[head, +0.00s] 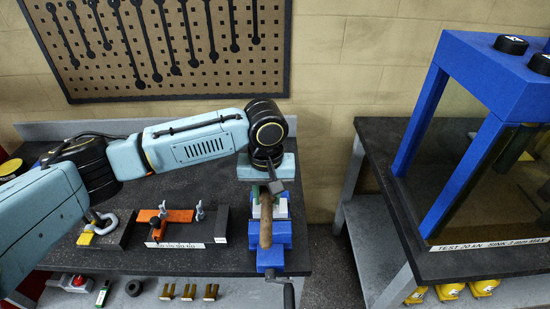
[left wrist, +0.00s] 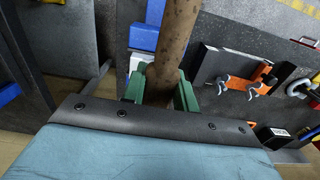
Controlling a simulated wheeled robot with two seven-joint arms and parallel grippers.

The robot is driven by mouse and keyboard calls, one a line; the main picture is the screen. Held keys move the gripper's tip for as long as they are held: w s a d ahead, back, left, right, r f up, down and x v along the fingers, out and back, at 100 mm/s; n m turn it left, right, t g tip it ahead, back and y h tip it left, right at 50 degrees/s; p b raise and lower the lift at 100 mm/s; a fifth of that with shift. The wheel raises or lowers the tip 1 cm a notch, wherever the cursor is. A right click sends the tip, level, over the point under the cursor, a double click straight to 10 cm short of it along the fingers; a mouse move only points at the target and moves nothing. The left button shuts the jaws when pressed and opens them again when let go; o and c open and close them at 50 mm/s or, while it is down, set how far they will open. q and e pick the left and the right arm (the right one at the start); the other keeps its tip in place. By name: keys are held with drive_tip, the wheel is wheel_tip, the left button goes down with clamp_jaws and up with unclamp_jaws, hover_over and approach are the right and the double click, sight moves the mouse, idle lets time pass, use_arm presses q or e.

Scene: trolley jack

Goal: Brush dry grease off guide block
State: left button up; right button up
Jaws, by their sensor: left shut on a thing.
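My left gripper (head: 266,198) reaches down over the blue vise (head: 272,257) at the right end of the bench. It is shut on a brown wooden rod (head: 265,229), which looks like the brush handle. The left wrist view shows the rod (left wrist: 170,45) between green fingers (left wrist: 160,92). The bristles are not seen. A small grey piece (head: 276,187) shows beside the upper end of the rod. I cannot make out the guide block; the arm and rod cover part of the vise. My right gripper is not in view.
On the bench, left of the vise, is a dark fixture (head: 172,228) with an orange clamp (head: 168,215). Brass pieces (head: 190,292) lie on the lower shelf. A blue press frame (head: 425,115) stands on another bench to the right, beyond a gap. A tool pegboard (head: 200,80) hangs behind.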

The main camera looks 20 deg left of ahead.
sight(270, 203)
use_arm(q)
drive_tip(key=shift+w+d+r, duration=0.2)
drive_tip(key=shift+w+r, duration=0.15)
drive_tip(key=shift+s, duration=0.1)
drive_tip(key=shift+p, duration=0.7)
drive_tip(key=shift+r+p, duration=0.15)
drive_tip(key=shift+p, duration=0.35)
wheel_tip(270, 203, down, 4)
drive_tip(key=shift+f+b, duration=0.15)
drive_tip(key=shift+b, duration=0.55)
drive_tip(key=shift+f, duration=0.9)
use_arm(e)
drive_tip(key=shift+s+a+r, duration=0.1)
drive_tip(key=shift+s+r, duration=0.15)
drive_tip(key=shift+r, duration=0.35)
use_arm(q)
drive_tip(key=shift+f, duration=0.6)
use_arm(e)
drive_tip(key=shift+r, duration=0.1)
use_arm(q)
drive_tip(key=shift+d, duration=0.15)
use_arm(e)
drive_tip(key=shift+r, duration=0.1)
